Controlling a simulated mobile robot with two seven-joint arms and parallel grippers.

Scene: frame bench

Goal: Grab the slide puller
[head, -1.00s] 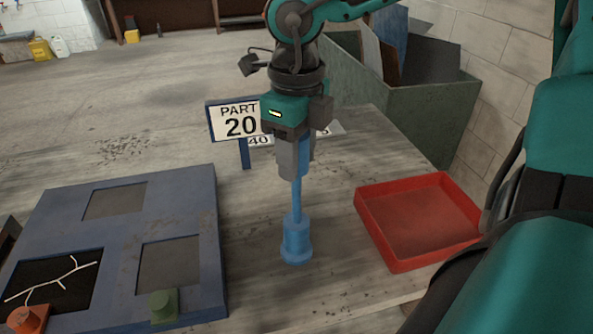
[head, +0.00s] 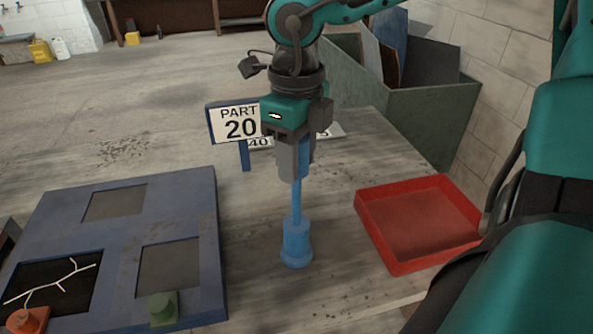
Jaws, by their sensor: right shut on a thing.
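The slide puller is a blue tool (head: 296,240) with a thin rod and a wide cylindrical lower end. It stands upright on the bench, right of the blue frame. My right gripper (head: 295,165) points down and is shut on the upper part of the blue tool. The gripper hides part of the tool's top. My left gripper is not in view.
A blue frame (head: 207,245) with dark panels lies at left, with an orange knob (head: 27,319) and a green knob (head: 163,308) at its front. A red tray (head: 388,262) is at right. A sign reading PART 20 (head: 238,123) stands behind the gripper. A green bin (head: 430,125) stands beyond.

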